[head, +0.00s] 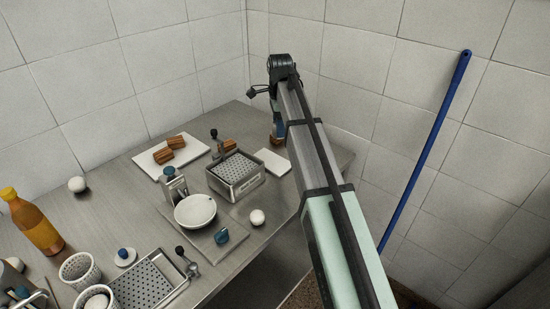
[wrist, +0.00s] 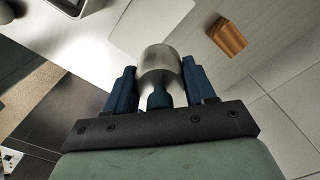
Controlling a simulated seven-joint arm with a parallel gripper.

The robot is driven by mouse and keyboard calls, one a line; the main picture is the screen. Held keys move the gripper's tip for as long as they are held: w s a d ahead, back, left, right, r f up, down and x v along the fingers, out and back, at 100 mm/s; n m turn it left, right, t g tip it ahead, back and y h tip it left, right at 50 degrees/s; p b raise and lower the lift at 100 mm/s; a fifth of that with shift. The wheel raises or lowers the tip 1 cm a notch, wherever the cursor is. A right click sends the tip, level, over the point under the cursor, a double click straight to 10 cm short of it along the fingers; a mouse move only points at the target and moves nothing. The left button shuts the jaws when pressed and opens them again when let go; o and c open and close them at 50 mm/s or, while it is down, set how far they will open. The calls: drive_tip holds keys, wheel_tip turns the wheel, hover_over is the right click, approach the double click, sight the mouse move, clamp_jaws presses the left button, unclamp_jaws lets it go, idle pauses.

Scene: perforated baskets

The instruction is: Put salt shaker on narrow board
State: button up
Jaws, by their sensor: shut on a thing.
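My gripper (wrist: 160,85) has its blue fingers on both sides of a pale metallic rounded piece (wrist: 161,62), which looks like the salt shaker; a dark blue part shows at its near end. In the head view my gripper (head: 277,124) is at the far right of the table, mostly hidden by my arm, and the shaker cannot be made out there. A small white board (head: 272,162), likely the narrow board, lies left of my gripper near the right table edge. A white surface, likely this board, also shows in the wrist view (wrist: 150,22).
A wooden block (wrist: 228,37) stands near my gripper. Left of the small board is a perforated metal basket (head: 236,184). A larger white board (head: 160,166) bears wooden blocks. A white bowl (head: 195,209), a white ball (head: 257,217) and an orange bottle (head: 38,228) stand nearer.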

sight(271, 161)
drive_tip(key=shift+m, duration=0.6)
drive_tip(key=a+f, duration=0.1)
drive_tip(key=f, duration=0.2)
drive_tip(key=s+a+f, duration=0.1)
drive_tip(key=f, duration=0.2)
drive_tip(key=a+f, duration=0.1)
drive_tip(key=f, duration=0.2)
drive_tip(key=shift+s+f, duration=0.2)
drive_tip(key=shift+s, duration=0.1)
drive_tip(key=shift+f, duration=0.15)
drive_tip(key=o, duration=1.1)
wheel_tip(271, 161, up, 12)
drive_tip(key=shift+r, duration=0.15)
drive_tip(key=shift+d, duration=0.15)
